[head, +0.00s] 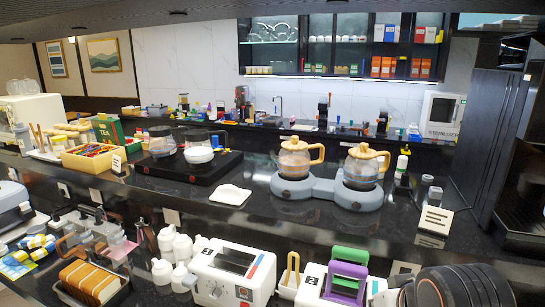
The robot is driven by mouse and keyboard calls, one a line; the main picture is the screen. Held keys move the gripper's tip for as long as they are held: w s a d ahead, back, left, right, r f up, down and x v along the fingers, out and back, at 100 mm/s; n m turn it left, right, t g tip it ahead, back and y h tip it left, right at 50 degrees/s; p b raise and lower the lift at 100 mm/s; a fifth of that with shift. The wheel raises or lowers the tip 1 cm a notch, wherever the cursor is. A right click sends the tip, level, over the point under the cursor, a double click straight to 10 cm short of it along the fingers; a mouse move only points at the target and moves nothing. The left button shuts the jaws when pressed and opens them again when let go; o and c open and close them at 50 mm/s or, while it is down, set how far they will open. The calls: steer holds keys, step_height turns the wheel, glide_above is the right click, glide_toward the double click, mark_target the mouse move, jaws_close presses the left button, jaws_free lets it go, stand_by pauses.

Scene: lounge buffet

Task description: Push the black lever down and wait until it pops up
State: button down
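A white toaster-like appliance (312,292) stands at the bottom edge of the head view, partly cut off. A green piece (350,254) and a purple piece (346,287) stick up from its top. A small black mark shows on its left side, but I cannot tell whether it is a lever. No black lever is clearly visible; the appliance's lower part is out of frame. A dark ribbed part of my arm (455,287) fills the bottom right corner, close to the appliance's right side. My gripper is not in view.
A white appliance with a dark window (232,262) stands to the left, beside white bottles (168,240). A yellow rack (290,268) stands between the two appliances. Behind, a raised dark counter holds two glass pots (294,160) on a grey-blue base (325,190).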

steer(key=shift+s+d+f, duration=0.2)
steer(key=shift+s+f, duration=0.15)
steer(key=shift+s, duration=0.3)
steer(key=shift+s+d+f, duration=0.15)
steer(key=shift+s+f, duration=0.15)
steer(key=shift+s, duration=0.35)
stand_by(6.7)
